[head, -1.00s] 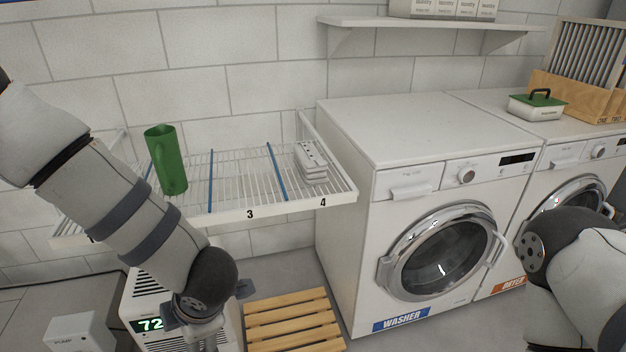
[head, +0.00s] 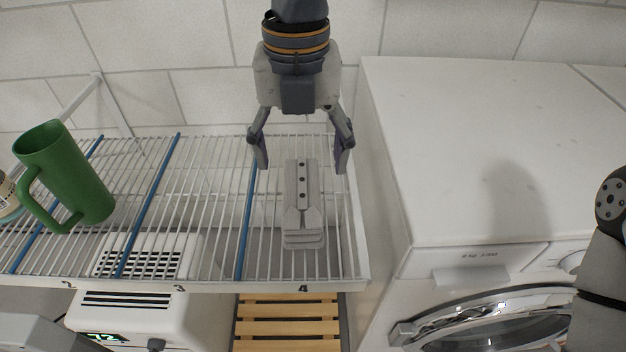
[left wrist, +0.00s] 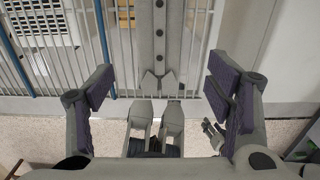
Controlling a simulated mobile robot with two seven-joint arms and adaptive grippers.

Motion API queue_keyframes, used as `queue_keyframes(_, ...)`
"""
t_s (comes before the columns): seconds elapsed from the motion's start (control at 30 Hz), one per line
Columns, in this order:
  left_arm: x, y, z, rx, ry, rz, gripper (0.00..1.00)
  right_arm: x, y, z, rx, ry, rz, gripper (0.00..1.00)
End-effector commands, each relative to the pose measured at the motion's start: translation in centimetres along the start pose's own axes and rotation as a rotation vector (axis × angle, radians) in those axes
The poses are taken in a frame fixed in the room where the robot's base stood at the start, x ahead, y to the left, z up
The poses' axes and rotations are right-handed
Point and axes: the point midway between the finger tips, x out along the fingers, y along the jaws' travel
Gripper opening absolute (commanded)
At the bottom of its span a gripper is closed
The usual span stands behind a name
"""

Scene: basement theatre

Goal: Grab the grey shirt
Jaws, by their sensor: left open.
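The grey shirt (head: 302,190) lies folded on the white wire rack (head: 210,215), in the bay marked 4. It has a dark-buttoned front and its collar points toward the rack's front edge. My left gripper (head: 301,166) comes in from above with its fingers spread, one to each side of the shirt's far part. In the left wrist view the shirt (left wrist: 160,40) shows between the spread fingers (left wrist: 160,88), in line with them. I cannot tell the height of the fingers over it, and nothing is gripped.
A green pitcher (head: 68,180) stands on the rack at the left, with a jar (head: 8,196) beside it at the picture's edge. The white washer (head: 480,150) stands close to the right of the rack. Blue dividers split the rack into bays.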

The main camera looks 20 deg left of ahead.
Motion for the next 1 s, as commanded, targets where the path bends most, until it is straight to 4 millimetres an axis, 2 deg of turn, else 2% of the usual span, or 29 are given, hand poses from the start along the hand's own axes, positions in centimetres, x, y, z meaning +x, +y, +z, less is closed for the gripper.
queue_keyframes(0.03,1.8,0.1,0.0,0.003,0.011,0.006,0.73,0.6,0.0,0.4,0.0,-0.019,0.001,0.4)
queue_keyframes(0.27,5.1,0.1,0.2,0.003,0.008,0.006,0.73,1.3,0.1,0.8,-0.001,-0.038,0.002,0.4)
queue_keyframes(0.43,8.5,0.0,0.6,0.003,0.008,0.006,0.73,2.2,0.1,1.3,-0.001,-0.061,0.003,0.4)
queue_keyframes(0.53,9.3,0.0,0.6,0.004,0.004,0.004,0.73,2.4,0.1,1.4,-0.001,-0.065,0.003,0.4)
queue_keyframes(0.73,9.2,0.0,0.7,0.004,0.0,0.002,0.73,2.2,0.1,1.3,-0.001,-0.063,0.003,0.4)
queue_keyframes(0.77,9.2,0.0,0.7,0.004,0.0,0.002,0.71,2.2,0.1,1.3,-0.001,-0.062,0.003,0.4)
queue_keyframes(0.9,9.2,0.0,0.7,0.004,0.0,0.002,0.39,2.2,0.1,1.3,-0.001,-0.062,0.003,0.4)
queue_keyframes(1.0,9.2,0.0,0.7,0.004,0.0,0.002,0.2,2.2,0.1,1.3,-0.001,-0.062,0.003,0.4)
